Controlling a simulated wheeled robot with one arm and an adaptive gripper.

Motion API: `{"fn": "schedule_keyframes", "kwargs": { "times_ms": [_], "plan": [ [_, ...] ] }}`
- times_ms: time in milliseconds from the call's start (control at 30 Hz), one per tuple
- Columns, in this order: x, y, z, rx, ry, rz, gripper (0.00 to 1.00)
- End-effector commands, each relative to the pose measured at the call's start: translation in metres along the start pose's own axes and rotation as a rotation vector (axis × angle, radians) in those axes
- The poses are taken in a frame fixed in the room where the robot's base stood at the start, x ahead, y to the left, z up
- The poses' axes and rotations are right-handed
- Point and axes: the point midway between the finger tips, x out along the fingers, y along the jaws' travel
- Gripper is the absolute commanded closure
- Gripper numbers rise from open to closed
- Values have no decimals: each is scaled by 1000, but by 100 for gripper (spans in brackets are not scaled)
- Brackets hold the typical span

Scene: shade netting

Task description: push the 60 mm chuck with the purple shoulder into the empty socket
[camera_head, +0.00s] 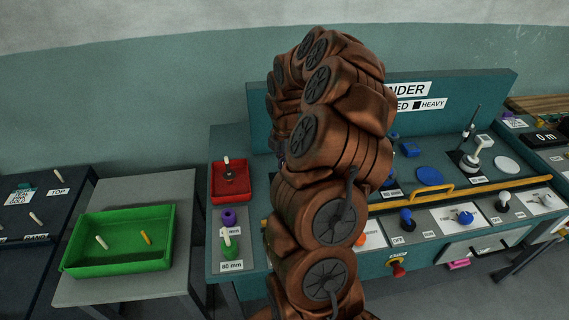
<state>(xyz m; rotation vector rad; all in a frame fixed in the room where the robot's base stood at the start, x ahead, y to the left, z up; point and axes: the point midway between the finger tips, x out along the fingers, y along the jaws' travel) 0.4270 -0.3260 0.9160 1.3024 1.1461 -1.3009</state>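A small purple round piece (229,217) sits at the left end of the teal console. I cannot tell whether it is the 60 mm chuck's shoulder. Just below it is a green piece with a white stem (227,239), beside a label that seems to read 80 mm (231,266). I cannot make out an empty socket; part of the console is hidden behind my copper-coloured arm. My gripper is not visible, as the arm's links fill the middle of the view.
A red tray (246,196) holding a dark piece with a pale stem stands at the console's back left. A green tray (120,270) with a white and a yellow peg is on the grey side table (178,197). A yellow rail (500,183) and several knobs lie right of my arm.

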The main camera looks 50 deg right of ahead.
Motion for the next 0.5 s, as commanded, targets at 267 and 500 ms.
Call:
{"fn": "schedule_keyframes", "kwargs": {
  "times_ms": [267,500],
  "plan": [
    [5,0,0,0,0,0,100],
    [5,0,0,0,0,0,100]
  ]
}}
